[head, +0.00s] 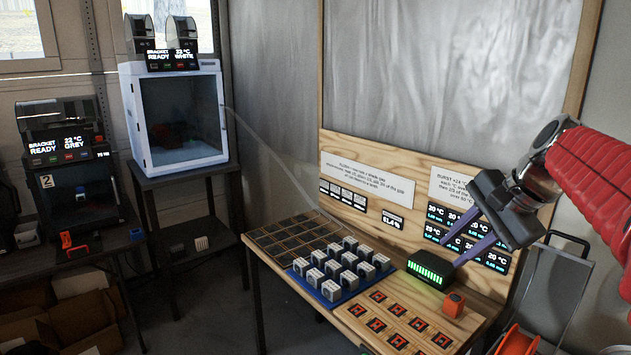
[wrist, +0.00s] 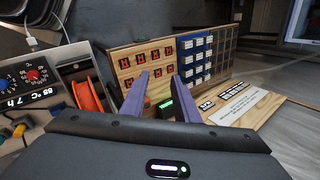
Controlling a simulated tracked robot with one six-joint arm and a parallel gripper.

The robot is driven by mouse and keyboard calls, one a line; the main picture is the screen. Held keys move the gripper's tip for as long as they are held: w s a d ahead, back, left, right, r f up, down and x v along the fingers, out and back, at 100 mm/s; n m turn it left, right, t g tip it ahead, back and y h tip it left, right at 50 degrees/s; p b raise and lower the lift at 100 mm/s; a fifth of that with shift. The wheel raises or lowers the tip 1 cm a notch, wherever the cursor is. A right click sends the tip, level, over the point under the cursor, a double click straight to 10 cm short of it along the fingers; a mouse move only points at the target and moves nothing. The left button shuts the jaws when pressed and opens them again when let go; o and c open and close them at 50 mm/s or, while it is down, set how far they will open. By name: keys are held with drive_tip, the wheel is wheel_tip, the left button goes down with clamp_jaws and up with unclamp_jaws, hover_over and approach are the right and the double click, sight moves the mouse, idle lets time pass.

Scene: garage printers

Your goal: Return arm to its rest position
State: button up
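My red arm (head: 590,180) reaches in from the right in the head view. My gripper (head: 451,252) has two purple fingers spread apart, pointing down and left over the right part of the wooden bench. In the wrist view the fingers of my gripper (wrist: 158,84) stand apart with a gap between them, and nothing shows held. A black box with green lit bars (head: 430,269) lies close by the fingertips in the head view. Its green display (wrist: 166,102) shows between the fingers in the wrist view. Whether a finger touches the box cannot be told.
A blue tray (head: 335,297) with several white-grey blocks stands on the bench. A small orange cube (head: 454,304) sits right of the black box. A wooden back panel (head: 385,165) with displays rises behind. Printers (head: 180,115) stand at left. An orange spool (head: 517,342) is at lower right.

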drive_tip(key=s+a+f+n+h, duration=0.1)
drive_tip(key=s+a+f+n, duration=0.2)
drive_tip(key=s, duration=0.4)
drive_tip(key=s+a+f+n+h, duration=0.1)
drive_tip(key=s+a+f+n, duration=0.3)
drive_tip(key=s+f+n, duration=0.2)
drive_tip(key=s+a+f+n+h, duration=0.1)
drive_tip(key=s+a+f+n, duration=0.3)
drive_tip(key=s+f, duration=0.2)
drive_tip(key=s, duration=0.2)
drive_tip(key=shift+s+n, duration=0.3)
drive_tip(key=shift+s, duration=0.1)
idle(1.8)
